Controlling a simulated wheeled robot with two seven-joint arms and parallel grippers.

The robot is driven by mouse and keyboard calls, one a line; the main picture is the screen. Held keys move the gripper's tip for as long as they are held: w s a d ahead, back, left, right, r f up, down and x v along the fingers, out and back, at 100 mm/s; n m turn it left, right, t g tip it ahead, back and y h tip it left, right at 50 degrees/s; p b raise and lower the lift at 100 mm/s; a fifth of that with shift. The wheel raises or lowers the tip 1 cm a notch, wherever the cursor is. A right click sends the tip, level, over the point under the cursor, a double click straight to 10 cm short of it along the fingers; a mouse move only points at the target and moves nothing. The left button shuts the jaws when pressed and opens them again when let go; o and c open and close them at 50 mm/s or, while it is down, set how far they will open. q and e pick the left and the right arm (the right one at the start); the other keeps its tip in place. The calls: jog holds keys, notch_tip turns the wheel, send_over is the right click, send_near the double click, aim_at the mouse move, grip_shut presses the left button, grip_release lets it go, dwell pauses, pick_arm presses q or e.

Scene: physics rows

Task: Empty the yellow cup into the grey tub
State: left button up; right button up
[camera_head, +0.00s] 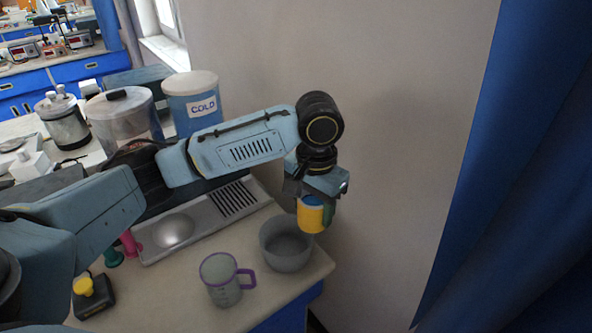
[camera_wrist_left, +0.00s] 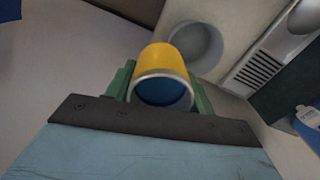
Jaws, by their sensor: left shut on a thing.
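The yellow cup (camera_head: 311,218) is held by my left gripper (camera_head: 315,212), above and just to the right of the grey tub in the head view. The cup looks close to upright, and blue shows inside its mouth. In the left wrist view the cup (camera_wrist_left: 168,57) sits between the two green fingers (camera_wrist_left: 160,92), its pale rim facing the camera. The grey tub (camera_head: 285,258) stands on the counter near its right end; the visible inside looks empty. The tub also shows in the left wrist view (camera_wrist_left: 196,48), beyond the cup. My right gripper is not in view.
A grey mug with a purple handle (camera_head: 222,281) stands left of the tub, near the front edge. A metal sink panel (camera_head: 180,229) lies behind. A blue "COLD" container (camera_head: 194,105) and other jars stand at the back left. A blue curtain (camera_head: 510,190) hangs at the right.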

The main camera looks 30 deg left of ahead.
pick_arm(q)
jog(key=w+a+m+p, duration=0.75)
jog(key=m+p, duration=0.45)
jog(key=m, duration=0.6)
pick_arm(e)
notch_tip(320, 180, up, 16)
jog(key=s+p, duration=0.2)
jog(key=p, duration=0.2)
pick_arm(q)
jog(key=s+a+f+m+t+y+b, duration=0.2)
jog(key=f+m+t+y+b, duration=0.4)
jog(key=t+y+b, duration=0.8)
jog(key=shift+s+a+f+m+t+y+b, duration=0.25)
jog(key=shift+a+f+b, duration=0.9)
jog(key=shift+b, duration=4.25)
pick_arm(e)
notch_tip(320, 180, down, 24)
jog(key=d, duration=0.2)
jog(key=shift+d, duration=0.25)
